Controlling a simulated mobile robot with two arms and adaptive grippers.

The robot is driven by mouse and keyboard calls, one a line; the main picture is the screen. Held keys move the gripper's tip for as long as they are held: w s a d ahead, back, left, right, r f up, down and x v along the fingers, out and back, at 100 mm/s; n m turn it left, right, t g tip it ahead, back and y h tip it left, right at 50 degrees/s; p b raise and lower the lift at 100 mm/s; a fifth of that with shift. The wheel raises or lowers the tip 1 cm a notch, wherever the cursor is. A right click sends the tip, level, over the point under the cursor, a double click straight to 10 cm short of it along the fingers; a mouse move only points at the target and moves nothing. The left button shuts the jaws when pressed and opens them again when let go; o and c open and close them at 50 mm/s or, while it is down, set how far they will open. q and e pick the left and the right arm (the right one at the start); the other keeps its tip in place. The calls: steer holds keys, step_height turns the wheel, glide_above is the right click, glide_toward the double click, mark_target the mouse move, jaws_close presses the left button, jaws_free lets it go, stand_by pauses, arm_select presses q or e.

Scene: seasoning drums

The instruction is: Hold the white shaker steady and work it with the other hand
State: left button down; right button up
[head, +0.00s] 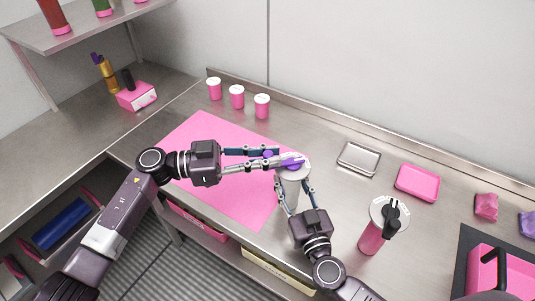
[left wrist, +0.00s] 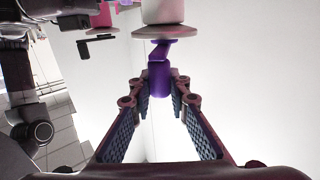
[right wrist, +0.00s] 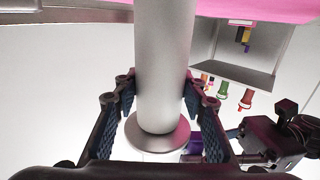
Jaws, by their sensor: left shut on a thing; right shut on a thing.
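The white shaker (head: 292,190) stands upright near the middle of the steel counter, by the right edge of the pink mat. Its grey lid carries a purple crank (head: 293,160). My left gripper (head: 280,159) comes in level from the left and is shut on the crank's purple knob (left wrist: 159,80). My right gripper (head: 293,187) is shut around the shaker's body from the front. The right wrist view shows the white body (right wrist: 163,65) between both fingers, with the lid disc (right wrist: 157,136) beyond them. The left fingers partly hide the crank and knob in the head view.
A pink shaker with a black crank (head: 371,238) stands close to the right of my right gripper. Three small pink jars (head: 237,97) stand behind the pink mat (head: 205,133). A metal tray (head: 359,158) and a pink tray (head: 417,183) lie at the back right.

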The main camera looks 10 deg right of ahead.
arm_select(q)
steer(key=shift+s+d+r+n+t+y, duration=0.1)
steer(key=shift+s+d+n+t+y, duration=0.8)
steer(key=shift+n+t+y, duration=1.35)
steer(key=shift+s+d+f+n+t+y, duration=0.1)
steer(key=shift+s+d+n+t+y, duration=1.05)
steer(key=shift+n+t, duration=1.9)
steer(key=shift+s+d+r+n+t+y, duration=0.1)
steer(key=shift+s+d+n+t+y, duration=0.45)
steer(key=shift+n+t+y, duration=2.2)
steer(key=shift+s+a+m+t+h, duration=0.2)
steer(key=shift+m+t+h, duration=0.15)
steer(key=shift+m+t, duration=0.5)
steer(key=c, duration=1.8)
jaws_free()
steer(key=shift+s, duration=0.1)
steer(key=v, duration=1.2)
